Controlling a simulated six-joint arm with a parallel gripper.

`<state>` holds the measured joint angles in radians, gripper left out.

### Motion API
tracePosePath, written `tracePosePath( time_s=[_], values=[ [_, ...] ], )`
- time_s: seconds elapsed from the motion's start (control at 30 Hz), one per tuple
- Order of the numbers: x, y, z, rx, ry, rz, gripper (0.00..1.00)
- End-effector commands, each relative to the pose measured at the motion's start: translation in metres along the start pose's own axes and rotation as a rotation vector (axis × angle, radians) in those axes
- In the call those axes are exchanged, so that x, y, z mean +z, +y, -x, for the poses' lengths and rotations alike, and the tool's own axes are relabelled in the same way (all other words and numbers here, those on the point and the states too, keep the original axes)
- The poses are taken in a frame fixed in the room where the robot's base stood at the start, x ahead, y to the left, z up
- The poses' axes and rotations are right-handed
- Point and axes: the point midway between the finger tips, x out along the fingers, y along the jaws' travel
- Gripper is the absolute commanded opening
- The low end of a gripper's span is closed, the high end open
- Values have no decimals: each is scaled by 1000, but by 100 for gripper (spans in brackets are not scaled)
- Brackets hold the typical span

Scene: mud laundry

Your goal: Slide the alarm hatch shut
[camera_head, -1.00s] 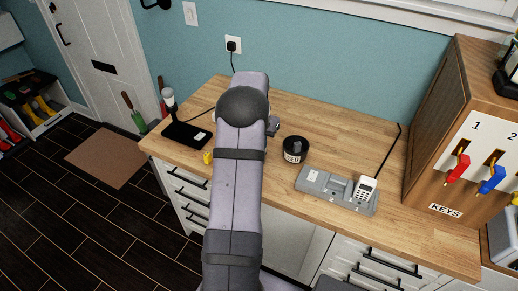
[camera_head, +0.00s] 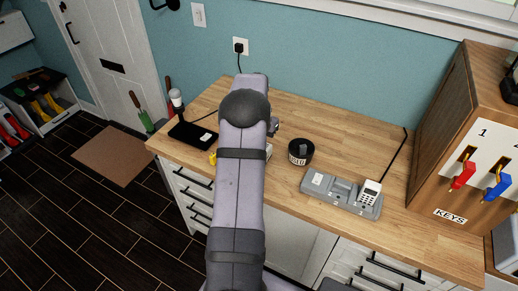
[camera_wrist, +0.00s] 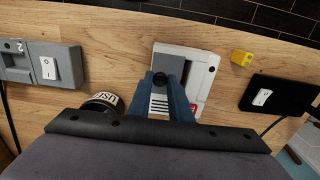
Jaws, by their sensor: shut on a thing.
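The alarm is a white box (camera_wrist: 199,72) lying on the wooden counter in the wrist view. A grey panel (camera_wrist: 168,60), which looks like its hatch, sits on it beside a slotted white part (camera_wrist: 160,104). My gripper (camera_wrist: 161,80) reaches over the box with its two blue fingers on either side of a small dark knob at the panel's edge, and is shut on it. The exact contact is partly hidden by the fingers. In the head view my arm hides the gripper and nearly all of the alarm; only a pale sliver shows right of the arm.
A black round tub (camera_head: 301,152) stands close to the right of my arm. A black-based lamp (camera_head: 193,135) and a yellow block (camera_wrist: 241,58) are left. Bare counter lies behind the tub.

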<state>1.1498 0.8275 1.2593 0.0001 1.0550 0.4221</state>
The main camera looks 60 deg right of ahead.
Motion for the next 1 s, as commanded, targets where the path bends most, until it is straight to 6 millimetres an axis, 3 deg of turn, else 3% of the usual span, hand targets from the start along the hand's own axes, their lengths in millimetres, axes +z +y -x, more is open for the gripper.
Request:
tracePosePath(
  time_s=[1.0],
  values=[
    [0, -20, 1, -1, 2, 0, 0]
  ],
)
